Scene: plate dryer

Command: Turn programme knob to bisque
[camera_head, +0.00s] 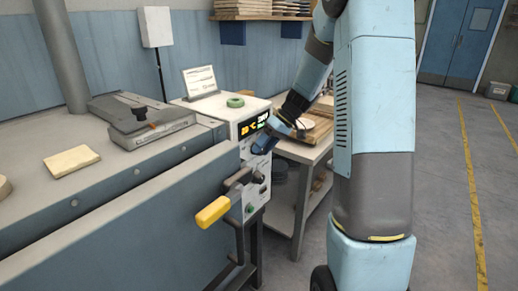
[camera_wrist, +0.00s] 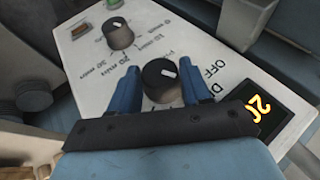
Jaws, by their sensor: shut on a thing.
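In the wrist view my gripper (camera_wrist: 159,78) has one blue finger on each side of a black knob (camera_wrist: 160,84) with a white pointer mark, and is shut on it. The knob sits on a white panel (camera_wrist: 85,55), with "OFF" and a partly hidden label starting "D" to its right. The white mark is on the knob's upper right and points roughly towards these labels. The word bisque is not readable. In the head view my gripper (camera_head: 263,143) is at the panel (camera_head: 250,158), and its fingers hide the knob.
A second black knob (camera_wrist: 117,33) with minute labels is beside the held one. A lit display (camera_wrist: 262,105) is at the right. In the head view a yellow-handled lever (camera_head: 213,212) sticks out below the panel. A wooden board (camera_head: 315,128) lies on the table behind.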

